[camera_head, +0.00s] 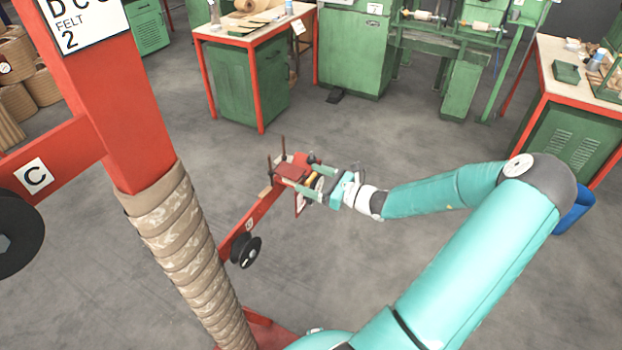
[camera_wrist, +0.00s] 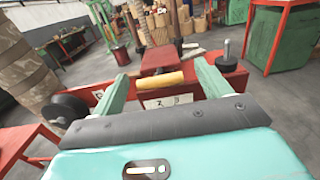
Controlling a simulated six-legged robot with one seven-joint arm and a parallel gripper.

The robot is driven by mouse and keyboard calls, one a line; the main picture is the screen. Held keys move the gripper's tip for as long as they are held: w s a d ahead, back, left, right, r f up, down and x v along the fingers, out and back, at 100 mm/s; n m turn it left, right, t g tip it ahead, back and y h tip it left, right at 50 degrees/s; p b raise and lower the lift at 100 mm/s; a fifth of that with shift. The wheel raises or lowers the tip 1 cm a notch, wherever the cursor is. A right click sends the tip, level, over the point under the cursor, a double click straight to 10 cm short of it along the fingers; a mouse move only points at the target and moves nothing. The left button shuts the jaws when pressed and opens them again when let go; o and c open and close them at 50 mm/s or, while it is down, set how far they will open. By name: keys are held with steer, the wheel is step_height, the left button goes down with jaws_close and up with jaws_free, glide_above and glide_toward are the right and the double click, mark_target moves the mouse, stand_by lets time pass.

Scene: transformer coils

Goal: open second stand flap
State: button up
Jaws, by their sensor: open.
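A red stand arm (camera_head: 262,207) reaches out low from the wrapped column. A red plate, apparently the flap (camera_head: 294,167), sits at its outer end; the wrist view shows it ahead (camera_wrist: 158,60). A yellow cylindrical bar (camera_wrist: 160,80) lies in front of the plate, above a white label (camera_wrist: 168,101). My gripper (camera_head: 308,181) is at this end of the stand. In the wrist view my open gripper (camera_wrist: 160,76) has one finger on each side of the yellow bar, with visible gaps. I cannot tell whether anything touches.
The wrapped column (camera_head: 185,240) with its red post (camera_head: 110,90) stands left. A black spool (camera_head: 245,250) hangs on the stand arm. Workbenches (camera_head: 250,35) and green machines (camera_head: 357,50) stand behind. Grey floor (camera_head: 400,150) is clear around my arm.

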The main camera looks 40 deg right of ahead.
steer(key=shift+w+a, duration=0.1)
steer(key=shift+w, duration=0.25)
steer(key=c, duration=1.3)
